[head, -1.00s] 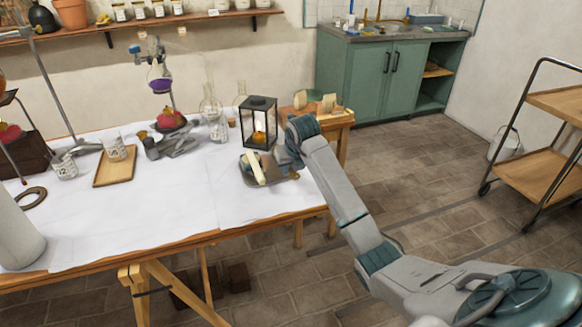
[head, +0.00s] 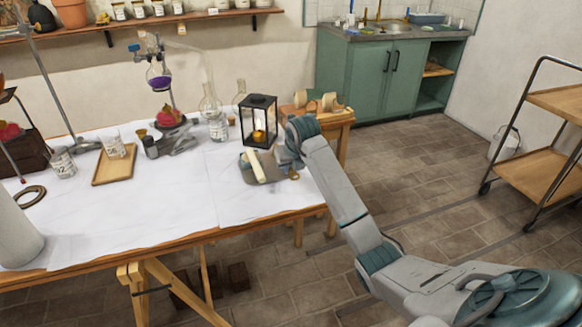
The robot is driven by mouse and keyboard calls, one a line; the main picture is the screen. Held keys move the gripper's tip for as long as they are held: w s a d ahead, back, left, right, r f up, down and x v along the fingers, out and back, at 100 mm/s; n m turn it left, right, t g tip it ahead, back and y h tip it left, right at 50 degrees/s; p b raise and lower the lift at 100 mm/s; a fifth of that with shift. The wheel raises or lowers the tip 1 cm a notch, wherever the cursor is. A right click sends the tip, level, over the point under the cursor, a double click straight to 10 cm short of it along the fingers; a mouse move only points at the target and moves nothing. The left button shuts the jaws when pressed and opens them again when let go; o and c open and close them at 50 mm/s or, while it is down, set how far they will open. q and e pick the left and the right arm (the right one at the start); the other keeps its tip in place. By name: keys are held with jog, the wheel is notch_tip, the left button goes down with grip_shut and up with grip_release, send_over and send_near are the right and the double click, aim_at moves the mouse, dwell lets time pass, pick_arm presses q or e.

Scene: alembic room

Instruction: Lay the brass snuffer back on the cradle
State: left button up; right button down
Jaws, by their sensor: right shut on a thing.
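My right gripper (head: 286,158) is low over the right end of the white-covered table, beside a dark grey tray (head: 275,181). Its jaws are mostly hidden behind its own wrist. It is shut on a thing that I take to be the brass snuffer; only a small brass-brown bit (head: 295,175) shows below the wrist. A pale wooden holder with two rounded uprights (head: 329,101), seemingly the cradle, stands behind the wrist on a wooden surface. No snuffer is clearly visible on it. My left gripper is not in view.
A pale candle-like stick (head: 256,167) lies over the grey tray. A black lantern (head: 258,120) with a lit candle stands close behind the gripper. Glass flasks (head: 209,104) stand left of it. The table's front middle (head: 150,215) is clear.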

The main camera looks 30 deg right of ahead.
jog(key=shift+f, duration=0.15)
jog(key=c, duration=1.3)
grip_release()
jog(key=shift+o, duration=0.2)
